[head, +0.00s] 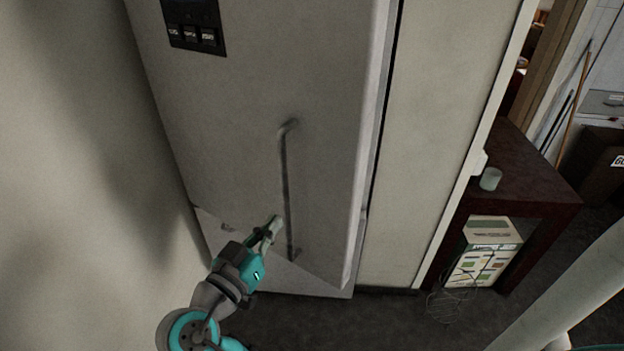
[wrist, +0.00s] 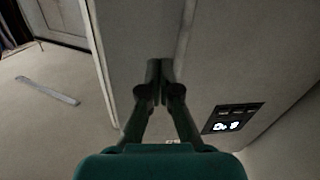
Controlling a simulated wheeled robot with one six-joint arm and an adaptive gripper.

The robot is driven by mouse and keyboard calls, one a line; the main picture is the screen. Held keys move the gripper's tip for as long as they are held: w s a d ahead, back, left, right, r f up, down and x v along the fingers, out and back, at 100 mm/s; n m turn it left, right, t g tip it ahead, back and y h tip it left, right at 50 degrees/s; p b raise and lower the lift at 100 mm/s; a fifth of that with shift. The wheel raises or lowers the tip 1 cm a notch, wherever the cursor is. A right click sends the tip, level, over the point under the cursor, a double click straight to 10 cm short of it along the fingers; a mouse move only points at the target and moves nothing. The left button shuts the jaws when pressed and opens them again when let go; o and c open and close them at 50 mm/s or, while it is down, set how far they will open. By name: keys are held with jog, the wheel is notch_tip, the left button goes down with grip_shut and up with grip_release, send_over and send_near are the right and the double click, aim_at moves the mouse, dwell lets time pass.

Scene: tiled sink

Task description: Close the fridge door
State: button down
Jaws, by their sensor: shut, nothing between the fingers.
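The fridge door (head: 245,110) is a tall pale grey panel in the head view, with a vertical bar handle (head: 285,180). Its lower edge slants across the pale front below it, so the door looks ajar; how wide the gap is, I cannot tell. My gripper (head: 275,224) is shut and empty, just left of the handle's lower end in the head view. Whether it touches the door is unclear. In the wrist view my shut dark fingertips (wrist: 160,72) are in front of a pale surface, with a dark control panel (wrist: 233,118) to the right.
A plain wall (head: 70,150) is close on the left. A pale wall section (head: 440,130) stands right of the fridge. Farther right is a dark red table (head: 525,185) with a small cup (head: 490,179) on it and a box (head: 486,250) below. Dark floor shows in front.

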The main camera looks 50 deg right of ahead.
notch_tip(320, 180, up, 2)
jog(key=m+g, duration=0.2)
send_near(320, 173)
jog(key=shift+m, duration=0.4)
jog(key=d, duration=0.2)
jog(key=w+d, duration=0.1)
jog(key=d, duration=0.4)
jog(key=shift+w+f, duration=0.15)
jog(key=shift+w, duration=0.15)
jog(key=shift+d, duration=0.65)
jog(key=w+d+n+t+y, duration=0.1)
jog(key=w+d, duration=0.4)
jog(key=d, duration=0.8)
jog(key=w+d+n+t+y, duration=0.1)
jog(key=w+d+n+t, duration=0.2)
jog(key=d, duration=1)
jog(key=shift+w+d+r+t, duration=0.35)
jog(key=shift+w+t, duration=0.5)
jog(key=shift+t, duration=0.25)
jog(key=shift+w+d+f, duration=0.2)
jog(key=shift+d, duration=0.25)
